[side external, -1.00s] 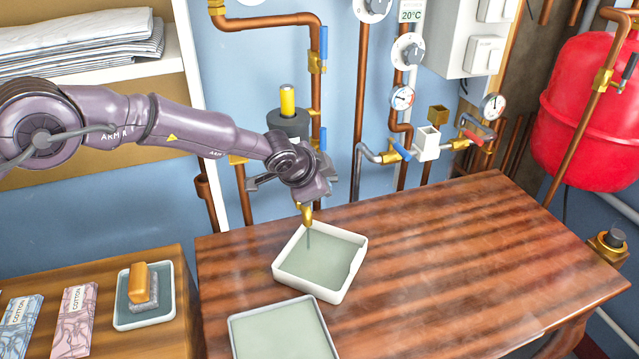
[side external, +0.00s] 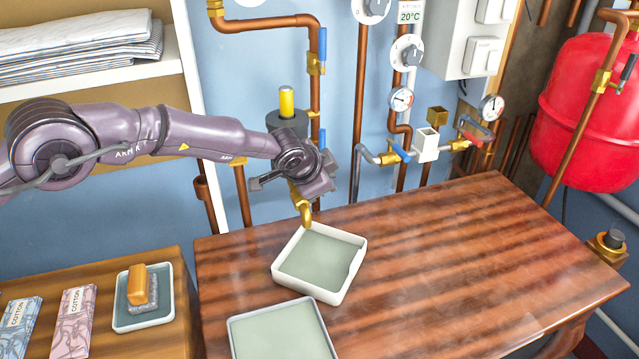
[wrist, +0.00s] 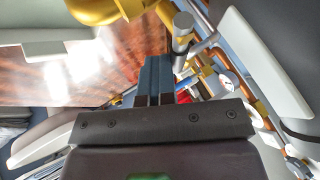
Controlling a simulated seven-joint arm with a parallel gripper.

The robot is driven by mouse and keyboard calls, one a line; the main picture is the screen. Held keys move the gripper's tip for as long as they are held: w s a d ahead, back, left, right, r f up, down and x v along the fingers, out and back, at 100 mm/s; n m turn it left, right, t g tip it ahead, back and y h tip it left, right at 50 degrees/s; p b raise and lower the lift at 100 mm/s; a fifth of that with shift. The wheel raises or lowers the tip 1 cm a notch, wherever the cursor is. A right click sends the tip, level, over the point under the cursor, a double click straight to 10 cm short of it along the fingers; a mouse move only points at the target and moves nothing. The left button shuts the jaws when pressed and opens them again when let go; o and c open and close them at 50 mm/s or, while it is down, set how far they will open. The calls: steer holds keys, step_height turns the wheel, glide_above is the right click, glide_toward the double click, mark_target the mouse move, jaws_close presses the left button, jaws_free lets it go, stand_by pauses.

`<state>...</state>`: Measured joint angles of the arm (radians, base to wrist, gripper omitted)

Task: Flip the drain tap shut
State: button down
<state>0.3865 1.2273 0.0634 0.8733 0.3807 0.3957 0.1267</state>
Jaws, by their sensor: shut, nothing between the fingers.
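The brass drain tap (side external: 303,203) points down over the back edge of a pale tray (side external: 285,283). No stream shows below its mouth. My gripper (side external: 318,180) is at the tap's upper part and covers its handle in the side view. In the wrist view, my gripper's blue-grey fingers (wrist: 156,68) are shut together and empty. The brass tap (wrist: 100,10) shows beyond them at the top. A grey metal lever (wrist: 182,42) stands just right of the fingertips. I cannot tell whether they touch.
A second tray (side external: 283,330) lies in front. Copper pipes (side external: 360,100) with blue- and red-handled valves run up the wall behind. A soap dish (side external: 143,318) is on the left bench. The wooden table's right side (side external: 490,250) is clear.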

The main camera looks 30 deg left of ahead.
steer(key=s+d+r, duration=0.3)
steer(key=s+r, duration=0.4)
steer(key=s, duration=0.3)
steer(key=s+a+f+n+g+y, duration=0.1)
steer(key=s+a+f+g+y, duration=0.1)
steer(key=s+a, duration=0.3)
steer(key=s+a+r+n, duration=0.2)
steer(key=s+a+r, duration=0.4)
steer(key=s, duration=0.3)
steer(key=s+a+r+n+h, duration=0.1)
steer(key=s+a+r+n, duration=0.2)
steer(key=s+a+r, duration=0.3)
steer(key=s+a+r+n, duration=0.3)
steer(key=s+a+r, duration=0.3)
steer(key=s, duration=0.8)
steer(key=shift+s+a+r, duration=0.15)
steer(key=shift+a+r, duration=0.1)
steer(key=shift+r, duration=0.45)
